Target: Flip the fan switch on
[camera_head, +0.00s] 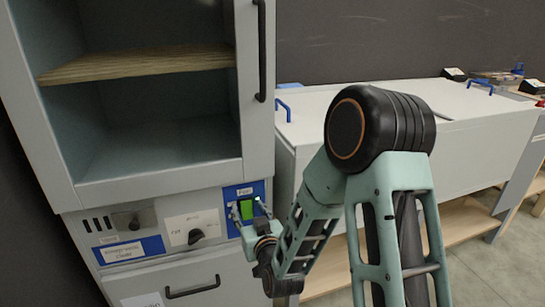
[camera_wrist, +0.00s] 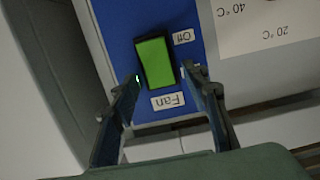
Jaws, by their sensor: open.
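The fan switch (camera_head: 246,208) is a green rocker on a blue panel at the right end of the cabinet's control strip. In the wrist view the green switch (camera_wrist: 155,62) shows whole, with a "Fan" label (camera_wrist: 168,100) and an "Off" label (camera_wrist: 184,37) beside it; a further label is partly hidden by a finger. My gripper (camera_head: 246,214) is in front of the blue panel. Its two fingers (camera_wrist: 163,82) are apart, one on either side of the switch's near end, with nothing between them but the panel behind. Whether the fingertips touch the panel I cannot tell.
The cabinet's open shelf compartment (camera_head: 140,160) is above the panel. A temperature dial (camera_head: 195,236) is left of the switch, and a drawer handle (camera_head: 192,288) is below. A white workbench (camera_head: 305,130) stands to the right, behind my arm.

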